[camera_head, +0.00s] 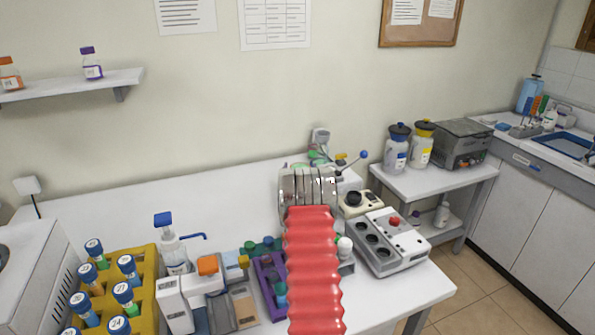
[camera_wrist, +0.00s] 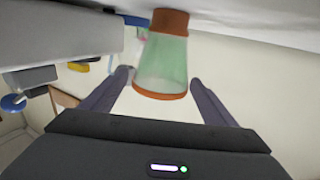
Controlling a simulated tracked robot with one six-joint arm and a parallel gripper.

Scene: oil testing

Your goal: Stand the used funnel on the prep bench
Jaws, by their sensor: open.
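In the wrist view a conical, see-through green piece with brown-orange ends, which looks like the funnel (camera_wrist: 163,62), is between the fingers of my gripper (camera_wrist: 160,78). The fingers are open, with a gap on each side of it. Its wide rim faces my palm and its narrow end is at the top of the picture, by a white surface. I cannot tell whether it touches that surface. In the head view my red-sleeved arm reaches over the white bench (camera_head: 105,212) and hides the gripper and the funnel.
A yellow rack (camera_head: 143,262) with several blue-capped tubes, a pump bottle (camera_head: 175,254) and a purple rack (camera_head: 266,283) stand left of my arm. A grey device with a red knob (camera_head: 392,245) is to its right. The bench's back left is clear.

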